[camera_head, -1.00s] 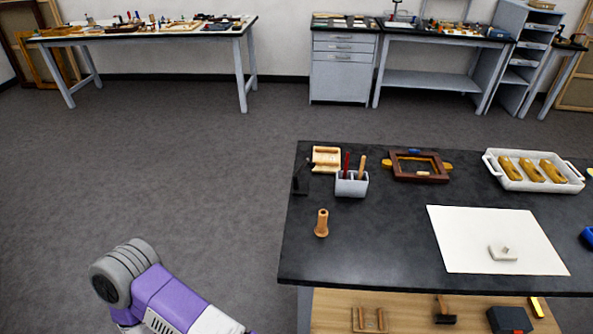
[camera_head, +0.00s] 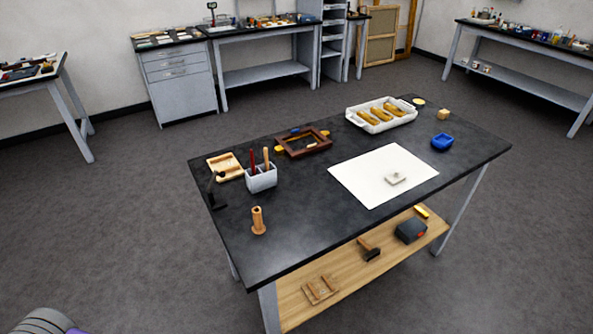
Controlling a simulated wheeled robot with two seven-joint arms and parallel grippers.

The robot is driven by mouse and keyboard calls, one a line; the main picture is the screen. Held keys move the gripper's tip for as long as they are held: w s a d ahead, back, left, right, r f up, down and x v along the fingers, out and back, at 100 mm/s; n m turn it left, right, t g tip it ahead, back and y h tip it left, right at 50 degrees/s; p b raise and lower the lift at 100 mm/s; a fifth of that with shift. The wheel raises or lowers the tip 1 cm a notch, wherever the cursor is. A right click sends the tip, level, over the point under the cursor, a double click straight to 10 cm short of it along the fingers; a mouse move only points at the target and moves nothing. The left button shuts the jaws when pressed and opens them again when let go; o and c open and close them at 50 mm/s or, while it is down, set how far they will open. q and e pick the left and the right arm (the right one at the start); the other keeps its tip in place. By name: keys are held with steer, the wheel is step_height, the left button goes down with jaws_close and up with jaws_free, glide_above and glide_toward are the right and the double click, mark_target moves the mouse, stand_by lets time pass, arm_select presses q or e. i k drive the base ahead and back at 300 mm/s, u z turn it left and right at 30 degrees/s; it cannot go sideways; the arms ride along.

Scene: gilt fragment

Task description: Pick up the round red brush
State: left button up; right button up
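A white cup (camera_head: 262,180) stands on the black-topped table (camera_head: 310,215), towards its left end. Two upright handles stick out of the cup: a red one (camera_head: 252,160) and a light wooden one (camera_head: 266,158). The lower ends of both are hidden inside the cup, so I cannot tell whether the red one is the round red brush. Only a grey and purple piece of my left arm shows at the bottom left corner. Neither gripper is in view.
A wooden peg (camera_head: 258,221), a black stand (camera_head: 215,190), a wooden block (camera_head: 225,167) and a brown frame (camera_head: 304,142) are near the cup. A white sheet (camera_head: 362,182), a white tray (camera_head: 356,120) and a blue dish (camera_head: 442,141) lie further right. Floor is clear left of the table.

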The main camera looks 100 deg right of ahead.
mark_target(252, 161)
steer(key=z, duration=2.2)
